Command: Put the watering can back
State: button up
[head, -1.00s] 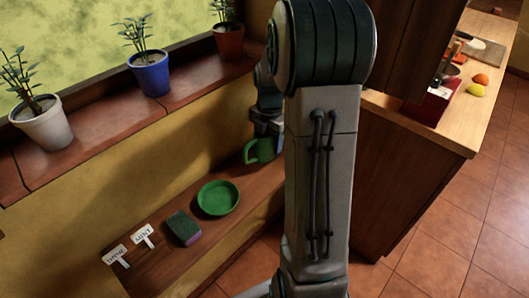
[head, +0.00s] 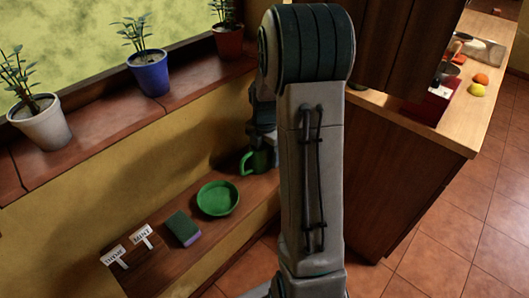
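The watering can (head: 260,163) is small and green, with its handle loop on the left. It is upright over the far end of the low wooden shelf (head: 262,192), beyond the green saucer (head: 218,198). My gripper (head: 262,149) points down at the can from above, and the can has moved along with it. The fingers are dark and hardly visible, but they appear shut on the can. My arm hides the can's right side. I cannot tell whether its base touches the shelf.
A green and purple sponge (head: 183,229) and two white plant labels (head: 141,237) lie on the shelf. Potted plants, including a blue pot (head: 149,73), stand on the windowsill above. A wooden counter (head: 478,122) with a cabinet above is at the right. The tiled floor is clear.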

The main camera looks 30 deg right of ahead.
notch_tip(320, 180, up, 12)
jog(key=shift+f+p, duration=0.15)
jog(key=shift+p, duration=0.55)
jog(key=shift+r, duration=0.25)
jog(key=shift+s+a+r, duration=0.1)
jog(key=shift+a+r, duration=0.1)
jog(key=s+a+r+m+t, duration=0.1)
jog(key=s+a+m, duration=0.6)
jog(key=s+m, duration=0.2)
jog(key=s+a+r+m+t, duration=0.1)
jog(key=s+a+m, duration=0.6)
jog(key=m, duration=0.6)
jog(key=s, duration=0.2)
jog(key=shift+s, duration=0.35)
